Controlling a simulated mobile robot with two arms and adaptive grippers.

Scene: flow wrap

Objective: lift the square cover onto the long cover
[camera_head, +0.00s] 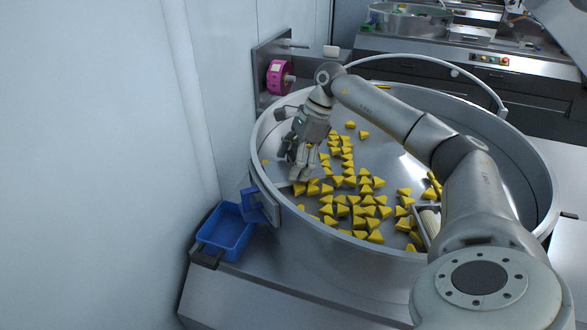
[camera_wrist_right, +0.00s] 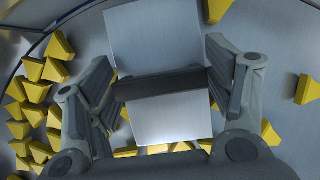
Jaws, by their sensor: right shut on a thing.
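My right gripper (camera_head: 303,172) is over the left part of the big round metal bowl, pointing down. In the right wrist view its two fingers (camera_wrist_right: 172,95) are shut on a grey metal piece, which I take to be the square cover (camera_wrist_right: 169,119). It shows a flat bright face, a dark band above it and a larger square plate beyond. I cannot tell whether these are all one piece. In the head view the fingers mostly hide it. I cannot pick out the long cover for certain. My left gripper is not in view.
The round bowl (camera_head: 262,150) holds many yellow triangular pieces (camera_head: 350,182). A ridged pale part in a metal frame (camera_head: 430,222) lies at its right, partly behind my right arm. A blue tray (camera_head: 226,232) stands outside, front left. A pink roll (camera_head: 276,78) is behind.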

